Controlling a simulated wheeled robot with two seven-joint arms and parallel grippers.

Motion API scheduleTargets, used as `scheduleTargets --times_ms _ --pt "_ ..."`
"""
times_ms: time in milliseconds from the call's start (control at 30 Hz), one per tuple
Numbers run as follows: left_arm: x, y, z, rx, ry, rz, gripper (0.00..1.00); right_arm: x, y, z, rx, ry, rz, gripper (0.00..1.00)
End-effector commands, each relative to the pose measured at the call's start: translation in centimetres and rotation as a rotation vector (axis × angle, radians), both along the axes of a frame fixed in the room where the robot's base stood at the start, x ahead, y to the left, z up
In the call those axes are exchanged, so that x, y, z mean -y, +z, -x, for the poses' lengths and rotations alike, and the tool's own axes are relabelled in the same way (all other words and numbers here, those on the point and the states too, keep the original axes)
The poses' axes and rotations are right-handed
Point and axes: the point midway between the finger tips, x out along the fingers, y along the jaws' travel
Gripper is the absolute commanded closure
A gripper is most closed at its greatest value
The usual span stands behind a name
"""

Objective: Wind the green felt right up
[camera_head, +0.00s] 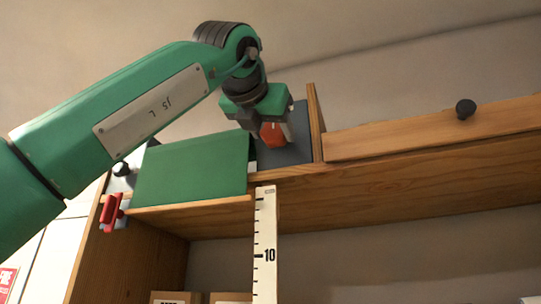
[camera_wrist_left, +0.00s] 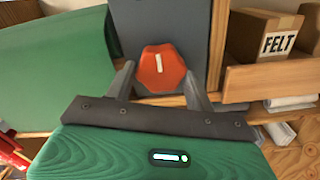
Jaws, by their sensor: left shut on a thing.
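The green felt (camera_head: 190,170) lies as a wide flat sheet over the left end of the wooden shelf, its right edge near a dark grey panel (camera_head: 297,145). It also shows at the left of the left wrist view (camera_wrist_left: 55,55). An orange-red knob (camera_wrist_left: 153,68) with a white mark sits in front of the grey panel; the mark is close to upright in the wrist view. My left gripper (camera_head: 273,134) comes down from above with its fingers on either side of the knob and is shut on it. The gripper partly hides the knob in the head view. My right gripper is not in view.
A wooden lid with a black knob (camera_head: 465,109) lies right of the grey panel. A white ruler (camera_head: 265,235) hangs below the shelf's front edge. A red clamp-like piece (camera_head: 110,213) sits at the left end. A box marked FELT (camera_wrist_left: 265,38) shows in the wrist view.

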Motion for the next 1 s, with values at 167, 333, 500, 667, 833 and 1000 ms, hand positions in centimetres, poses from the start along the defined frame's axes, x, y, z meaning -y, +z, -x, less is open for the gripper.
scheduleTargets --times_ms 167,333,500,667,833,1000 --pt "0.13 -0.21 -0.05 -0.009 -0.001 0.013 0.69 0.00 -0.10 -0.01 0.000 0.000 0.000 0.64" --pt "0.14 -0.21 -0.05 -0.010 -0.001 0.013 0.69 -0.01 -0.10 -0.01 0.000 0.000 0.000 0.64" --pt "0.14 -0.22 -0.05 -0.010 -0.001 0.013 0.44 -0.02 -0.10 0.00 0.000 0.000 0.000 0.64" --pt "0.11 -0.17 -0.05 -0.008 -0.001 0.013 0.25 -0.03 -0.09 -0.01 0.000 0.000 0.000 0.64" --pt "0.06 -0.10 -0.02 -0.007 0.000 0.014 0.25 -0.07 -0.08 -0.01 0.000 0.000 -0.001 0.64" --pt "-0.21 -0.20 0.74 -0.006 0.000 0.014 0.25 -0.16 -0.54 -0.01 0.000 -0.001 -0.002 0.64"
